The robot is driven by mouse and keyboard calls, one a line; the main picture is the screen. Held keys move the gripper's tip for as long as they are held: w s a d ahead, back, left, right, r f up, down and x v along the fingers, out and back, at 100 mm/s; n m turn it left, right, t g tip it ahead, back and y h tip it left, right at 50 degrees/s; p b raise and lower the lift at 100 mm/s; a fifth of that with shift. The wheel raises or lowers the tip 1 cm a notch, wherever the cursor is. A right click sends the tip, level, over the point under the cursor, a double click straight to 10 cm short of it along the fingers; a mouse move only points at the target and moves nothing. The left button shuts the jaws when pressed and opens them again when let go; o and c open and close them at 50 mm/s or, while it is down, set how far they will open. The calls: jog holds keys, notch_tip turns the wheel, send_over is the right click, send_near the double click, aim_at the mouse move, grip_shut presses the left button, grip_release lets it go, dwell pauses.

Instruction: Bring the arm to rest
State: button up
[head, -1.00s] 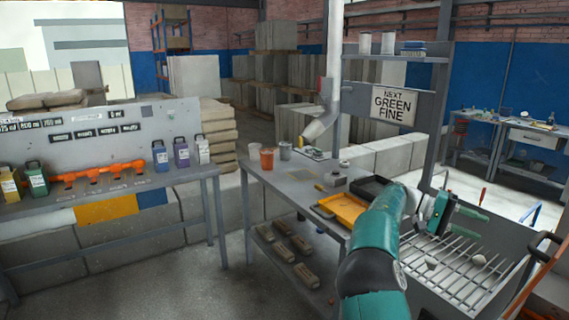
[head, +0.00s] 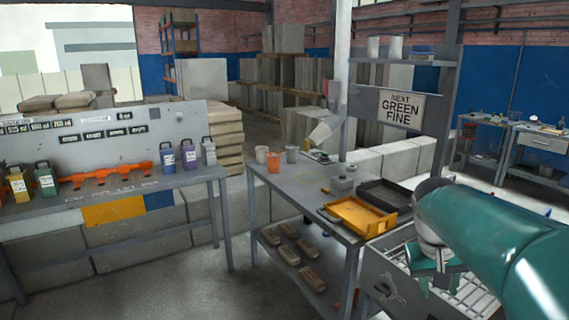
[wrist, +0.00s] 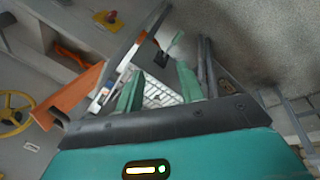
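My teal arm (head: 490,240) reaches in from the right edge in the head view. My gripper (head: 437,284) hangs below its wrist, over the slatted metal grate (head: 470,290) to the right of the workbench. In the wrist view my gripper (wrist: 158,88) has its two green fingers apart. Nothing is held between them; a pale grid shows through the gap behind.
The workbench (head: 290,185) holds a yellow tray (head: 358,214), a black tray (head: 388,194), an orange cup (head: 274,163) and small items. A sign (head: 401,107) reads "NEXT GREEN FINE". Coloured containers (head: 46,178) stand on the left bench. The floor (head: 190,290) between the benches is clear.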

jog(key=s+a+f+n+t+y, duration=0.1)
jog(key=s+a+t, duration=0.1)
jog(key=s+a, duration=0.4)
jog(key=s+a+f+n+t+y, duration=0.1)
jog(key=s+a+t+y, duration=0.1)
jog(key=s+a, duration=0.4)
jog(key=a, duration=0.5)
jog(key=shift+s+a+f+n+t, duration=0.2)
jog(key=shift+a+f+n+t, duration=0.1)
jog(key=shift+f+t, duration=0.1)
